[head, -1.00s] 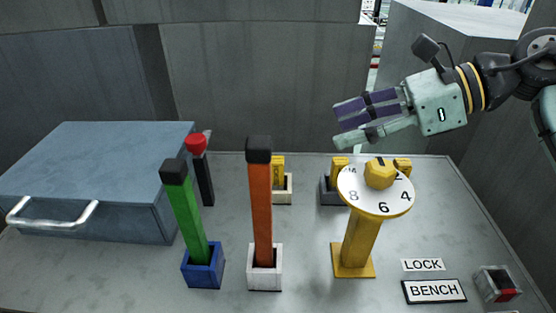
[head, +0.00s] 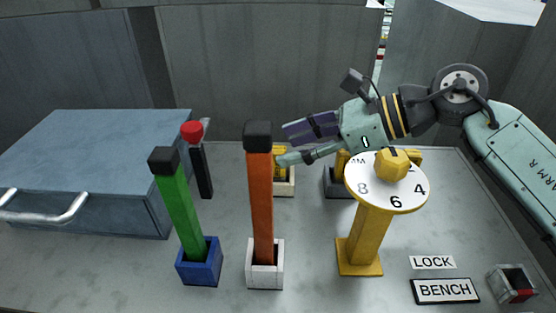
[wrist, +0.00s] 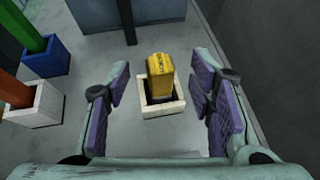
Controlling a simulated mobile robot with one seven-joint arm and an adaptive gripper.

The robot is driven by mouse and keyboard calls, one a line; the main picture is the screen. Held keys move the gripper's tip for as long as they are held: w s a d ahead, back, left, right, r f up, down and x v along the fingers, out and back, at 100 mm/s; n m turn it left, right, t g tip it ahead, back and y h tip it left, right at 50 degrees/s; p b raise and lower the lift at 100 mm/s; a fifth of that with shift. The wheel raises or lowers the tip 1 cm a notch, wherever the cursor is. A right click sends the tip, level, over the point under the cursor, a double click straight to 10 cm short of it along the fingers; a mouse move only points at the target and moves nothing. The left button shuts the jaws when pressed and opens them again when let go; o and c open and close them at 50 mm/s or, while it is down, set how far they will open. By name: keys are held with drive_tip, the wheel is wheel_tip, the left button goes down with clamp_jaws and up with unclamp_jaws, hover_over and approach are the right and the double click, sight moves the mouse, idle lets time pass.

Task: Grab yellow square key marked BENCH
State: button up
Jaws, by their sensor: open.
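A yellow square key (wrist: 160,77) stands upright in a cream-coloured open box holder (wrist: 177,107), centred between my fingers in the wrist view. Dark marks show on its top, too small to read. In the head view the key (head: 281,168) is partly hidden behind the orange lever and my gripper. My gripper (head: 282,145) is open and empty, its fingers above and either side of the key, not touching it. Another yellow piece (head: 341,163) stands in a dark grey holder (head: 338,185) behind the dial post. A BENCH label (head: 445,291) lies at the front right.
An orange lever (head: 261,205) and a green lever (head: 181,210) stand left of the key, with a red-topped black rod (head: 199,165) behind. A blue-grey case (head: 90,160) is at left. A yellow dial post (head: 372,235) stands right. A wall rises close behind.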

drive_tip(key=shift+x, duration=0.8)
drive_tip(key=shift+c, duration=0.3)
drive_tip(key=shift+d, duration=0.1)
clamp_jaws()
